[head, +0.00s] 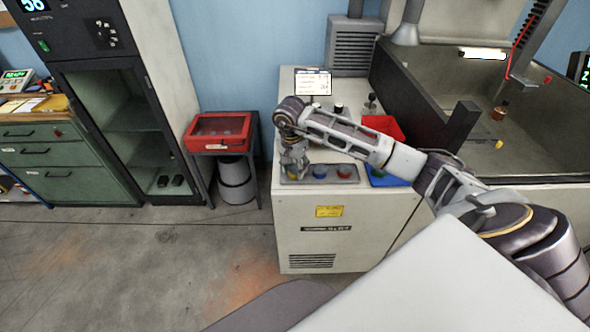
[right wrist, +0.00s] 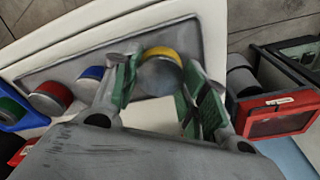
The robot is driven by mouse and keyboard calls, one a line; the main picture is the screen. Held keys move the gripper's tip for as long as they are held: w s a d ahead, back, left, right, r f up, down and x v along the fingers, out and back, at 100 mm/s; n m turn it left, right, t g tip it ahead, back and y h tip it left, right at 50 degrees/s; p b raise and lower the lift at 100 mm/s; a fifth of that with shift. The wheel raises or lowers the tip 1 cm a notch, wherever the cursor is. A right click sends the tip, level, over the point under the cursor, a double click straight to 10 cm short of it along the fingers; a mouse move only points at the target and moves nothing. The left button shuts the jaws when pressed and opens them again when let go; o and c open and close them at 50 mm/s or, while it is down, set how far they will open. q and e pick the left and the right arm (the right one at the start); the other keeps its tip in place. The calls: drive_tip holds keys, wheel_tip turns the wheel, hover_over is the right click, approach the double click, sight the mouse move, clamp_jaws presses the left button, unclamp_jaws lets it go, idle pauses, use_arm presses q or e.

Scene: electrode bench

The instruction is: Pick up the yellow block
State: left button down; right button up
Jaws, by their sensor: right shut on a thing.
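In the head view my right gripper (head: 294,164) points down over the left end of the tray (head: 331,179) and mostly hides the yellow block. The block appears still at tray level. My left gripper is not in view.
A blue block (head: 320,171) and a red block (head: 344,171) sit in the tray to the right. A blue bin (head: 392,181) stands beyond them, a red bin (head: 392,126) behind. A red case (head: 218,131) is on a stand left of the cabinet.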

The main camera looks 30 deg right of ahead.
sight(295, 169)
drive_tip(key=shift+r, duration=0.2)
wheel_tip(295, 169, up, 10)
drive_tip(key=b, duration=0.1)
drive_tip(key=shift+f, duration=0.15)
idle(0.5)
drive_tip(key=shift+f, duration=0.1)
idle(0.5)
